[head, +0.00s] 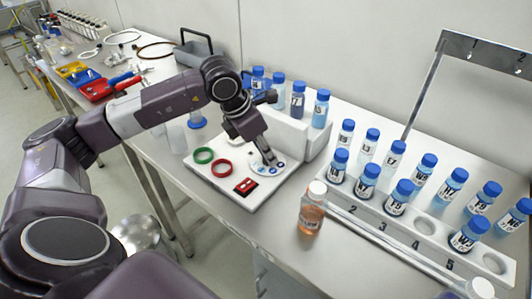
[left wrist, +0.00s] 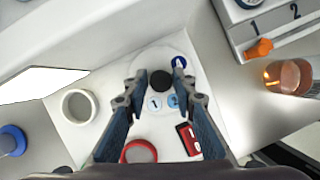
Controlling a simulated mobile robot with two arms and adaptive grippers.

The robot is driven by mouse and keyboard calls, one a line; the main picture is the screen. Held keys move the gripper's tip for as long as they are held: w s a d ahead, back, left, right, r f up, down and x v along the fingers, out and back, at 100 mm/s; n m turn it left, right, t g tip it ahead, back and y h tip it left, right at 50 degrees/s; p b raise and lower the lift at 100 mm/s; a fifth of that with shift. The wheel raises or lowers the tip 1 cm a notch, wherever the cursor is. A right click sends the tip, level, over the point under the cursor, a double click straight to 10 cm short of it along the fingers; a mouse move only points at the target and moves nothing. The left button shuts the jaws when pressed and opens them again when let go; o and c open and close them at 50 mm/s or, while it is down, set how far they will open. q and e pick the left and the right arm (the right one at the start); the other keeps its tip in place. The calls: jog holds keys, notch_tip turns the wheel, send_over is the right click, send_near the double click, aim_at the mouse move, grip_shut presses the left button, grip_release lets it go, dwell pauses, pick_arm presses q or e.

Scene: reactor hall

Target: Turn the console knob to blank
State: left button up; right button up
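The console (head: 215,177) is a white box with a sloped panel in the middle of the bench. Its knob (left wrist: 160,80) is dark and round, on a pale disc in the left wrist view, with small blue and white marks (left wrist: 155,102) around it. My left gripper (head: 271,161) is over the panel in the head view and hides the knob there. In the left wrist view its fingers (left wrist: 161,77) are open, one on each side of the knob, with small gaps. My right gripper is in neither view.
The panel also carries a green ring (head: 203,155), a red ring (head: 221,167) and a red switch (head: 245,186). An amber bottle (head: 311,210) stands close to its right. A rack (head: 425,226) of blue-capped vials is farther right.

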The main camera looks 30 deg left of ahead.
pick_arm(q)
jog(key=shift+o, duration=1.4)
jog(key=shift+s, duration=0.1)
jog(key=v, duration=1.2)
